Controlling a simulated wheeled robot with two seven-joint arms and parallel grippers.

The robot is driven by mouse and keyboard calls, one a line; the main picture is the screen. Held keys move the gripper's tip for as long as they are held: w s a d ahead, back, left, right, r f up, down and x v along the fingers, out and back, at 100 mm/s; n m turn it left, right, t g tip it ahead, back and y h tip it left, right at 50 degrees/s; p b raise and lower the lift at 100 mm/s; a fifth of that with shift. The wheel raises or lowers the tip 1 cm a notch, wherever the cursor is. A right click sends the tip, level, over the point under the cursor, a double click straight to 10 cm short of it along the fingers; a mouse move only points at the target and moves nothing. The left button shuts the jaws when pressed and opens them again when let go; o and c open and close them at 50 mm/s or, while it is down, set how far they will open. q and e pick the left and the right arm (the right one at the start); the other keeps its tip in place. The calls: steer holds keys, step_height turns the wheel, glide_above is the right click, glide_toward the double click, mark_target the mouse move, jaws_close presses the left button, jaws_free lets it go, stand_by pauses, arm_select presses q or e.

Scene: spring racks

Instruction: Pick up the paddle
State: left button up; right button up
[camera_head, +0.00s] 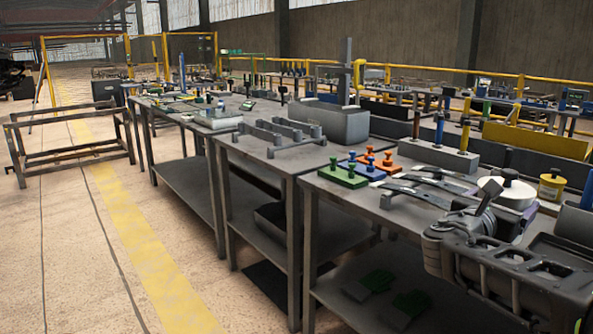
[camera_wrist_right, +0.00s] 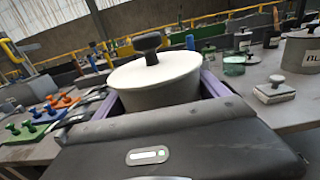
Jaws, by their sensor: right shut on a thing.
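My right gripper (camera_head: 474,212) is at the front edge of the near table, low at the right of the head view. My left gripper is out of view.
Green (camera_head: 343,176), blue (camera_head: 362,168) and orange (camera_head: 384,161) knobbed blocks lie left of the gripper. Dark curved strips (camera_head: 415,194) lie between. A yellow-topped can (camera_head: 552,186) stands at the right. Gloves (camera_head: 370,286) lie on the lower shelf. The left aisle is clear.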

steer(key=w+a+f+n+t+y, duration=0.1)
steer(key=a+f+n+t+y, duration=0.75)
steer(key=a+f, duration=1.45)
steer(key=s+r+m+g+h+p, duration=0.2)
steer(key=s+m+g+h+p, duration=0.2)
steer(key=p, duration=0.5)
steer(key=s+a+r+m+g+h+p, duration=0.1)
steer(key=s+m+g+h+p, duration=0.3)
steer(key=p, duration=0.6)
steer(key=s+r, duration=0.1)
steer(key=s, duration=0.1)
steer(key=shift+s+a+r, duration=0.3)
steer(key=shift+r, duration=0.1)
